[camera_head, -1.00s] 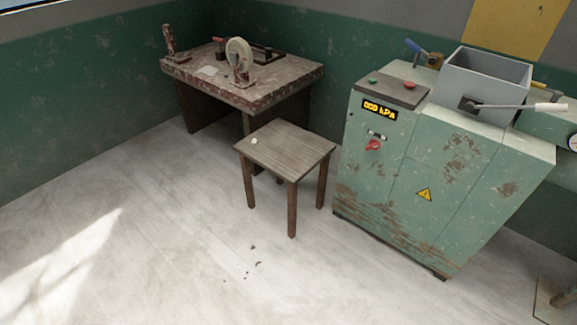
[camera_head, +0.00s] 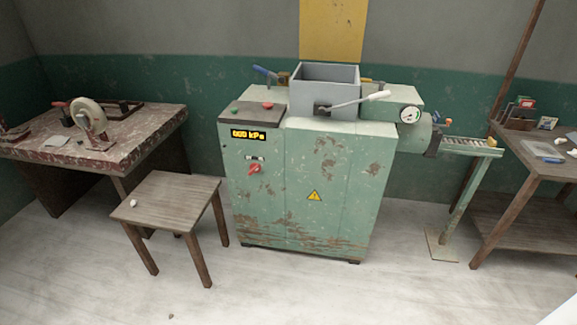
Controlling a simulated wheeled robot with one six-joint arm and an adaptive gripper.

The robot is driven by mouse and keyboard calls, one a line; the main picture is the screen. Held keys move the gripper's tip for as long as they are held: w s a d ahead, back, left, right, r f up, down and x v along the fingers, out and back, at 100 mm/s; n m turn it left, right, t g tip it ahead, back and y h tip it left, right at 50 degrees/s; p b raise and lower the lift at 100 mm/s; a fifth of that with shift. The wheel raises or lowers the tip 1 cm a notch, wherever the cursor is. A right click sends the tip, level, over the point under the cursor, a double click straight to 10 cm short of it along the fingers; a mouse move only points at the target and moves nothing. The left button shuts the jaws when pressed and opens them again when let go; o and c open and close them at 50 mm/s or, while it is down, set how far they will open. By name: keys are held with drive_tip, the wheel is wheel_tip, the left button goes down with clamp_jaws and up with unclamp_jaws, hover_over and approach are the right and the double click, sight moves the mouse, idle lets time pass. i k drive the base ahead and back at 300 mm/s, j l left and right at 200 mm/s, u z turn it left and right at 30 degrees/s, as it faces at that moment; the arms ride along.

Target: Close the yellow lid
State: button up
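A yellow panel (camera_head: 333,28), which looks like the yellow lid, stands upright behind the grey hopper (camera_head: 338,93) of the green machine. Its lower edge meets the hopper's rear rim, and its top runs out of view. The hopper's top is uncovered. A hinge between the two cannot be made out. A lever with a white handle (camera_head: 377,96) is on the hopper's front. My gripper is not in view.
The green machine (camera_head: 330,180) stands against the wall. A wooden stool (camera_head: 170,200) is at its left front, with a worn table (camera_head: 150,145) beyond. A shelf table (camera_head: 525,165) is at the right.

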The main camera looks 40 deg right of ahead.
sight(330, 30)
drive_tip(key=l+z, duration=0.2)
drive_tip(key=l, duration=0.25)
drive_tip(key=l+z, duration=0.2)
drive_tip(key=l, duration=0.25)
drive_tip(key=i+l+z, duration=0.2)
drive_tip(key=l, duration=0.2)
drive_tip(key=l+z, duration=0.2)
drive_tip(key=l, duration=0.25)
drive_tip(key=i+l+z, duration=0.2)
drive_tip(key=l, duration=0.2)
drive_tip(key=k+l, duration=0.05)
